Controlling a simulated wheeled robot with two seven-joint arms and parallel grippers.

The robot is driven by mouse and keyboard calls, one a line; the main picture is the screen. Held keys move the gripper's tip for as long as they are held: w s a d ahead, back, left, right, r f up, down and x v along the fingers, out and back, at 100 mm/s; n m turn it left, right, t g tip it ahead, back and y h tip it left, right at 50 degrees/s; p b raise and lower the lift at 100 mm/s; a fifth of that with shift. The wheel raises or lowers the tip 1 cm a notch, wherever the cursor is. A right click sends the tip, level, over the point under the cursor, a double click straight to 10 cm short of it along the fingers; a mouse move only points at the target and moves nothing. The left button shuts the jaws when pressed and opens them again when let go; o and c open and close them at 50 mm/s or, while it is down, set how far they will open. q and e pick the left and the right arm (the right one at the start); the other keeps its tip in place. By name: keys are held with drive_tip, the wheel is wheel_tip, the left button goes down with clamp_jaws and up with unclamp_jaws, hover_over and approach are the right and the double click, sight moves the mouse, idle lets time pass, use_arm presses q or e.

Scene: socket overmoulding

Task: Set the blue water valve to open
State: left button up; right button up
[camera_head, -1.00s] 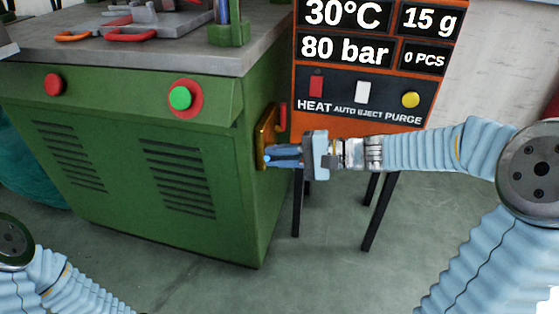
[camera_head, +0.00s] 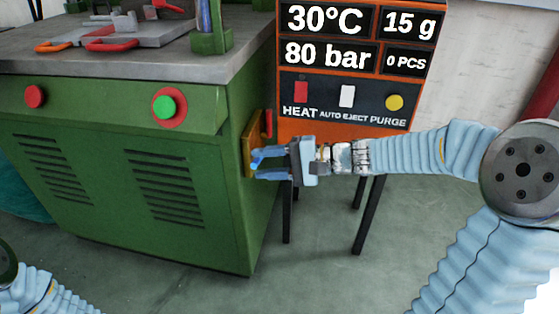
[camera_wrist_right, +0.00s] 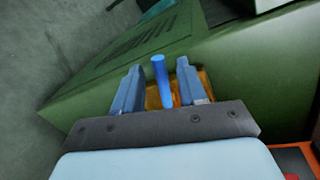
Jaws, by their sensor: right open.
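The blue water valve handle (camera_wrist_right: 160,72) stands out from a yellow plate (camera_wrist_right: 153,97) on the green machine's side. In the right wrist view it lies between the two fingers of my right gripper (camera_wrist_right: 156,85), with a gap on each side. In the head view my right gripper (camera_head: 270,163) is at the yellow plate (camera_head: 249,146), and its fingers hide most of the blue handle. The right gripper is open. Whether the handle touches a finger cannot be told from the head view. My left gripper is out of view.
A red handle (camera_head: 268,124) sits above the blue one on the same plate. The green machine (camera_head: 120,170) fills the left. An orange control panel (camera_head: 345,127) on dark legs stands behind my right arm. The floor (camera_head: 320,260) below the gripper is clear.

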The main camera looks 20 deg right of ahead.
drive_tip(key=p+v, duration=0.1)
drive_tip(key=v, duration=1.2)
drive_tip(key=shift+s+d+p, duration=0.2)
drive_tip(key=shift+d+p, duration=0.05)
drive_tip(key=shift+p, duration=0.15)
drive_tip(key=shift+f, duration=0.1)
drive_tip(key=s+a+f+g+h, duration=0.1)
drive_tip(key=a+f+g+h, duration=0.2)
drive_tip(key=f, duration=1)
drive_tip(key=a+f+g+h, duration=0.2)
drive_tip(key=a+f+g, duration=0.15)
drive_tip(key=f, duration=0.85)
drive_tip(key=s+a+f+n+g+h, duration=0.15)
drive_tip(key=s+a+f+n, duration=0.3)
drive_tip(key=f, duration=0.45)
drive_tip(key=s+a+f+n+h, duration=0.3)
drive_tip(key=s+a+f, duration=0.15)
drive_tip(key=f, duration=0.55)
wheel_tip(320, 180, up, 12)
drive_tip(key=a+p, duration=0.2)
drive_tip(key=p, duration=1)
drive_tip(key=shift+w+a+t, duration=0.3)
drive_tip(key=shift+w+t, duration=0.05)
drive_tip(key=shift+t, duration=0.05)
drive_tip(key=shift+n, duration=0.25)
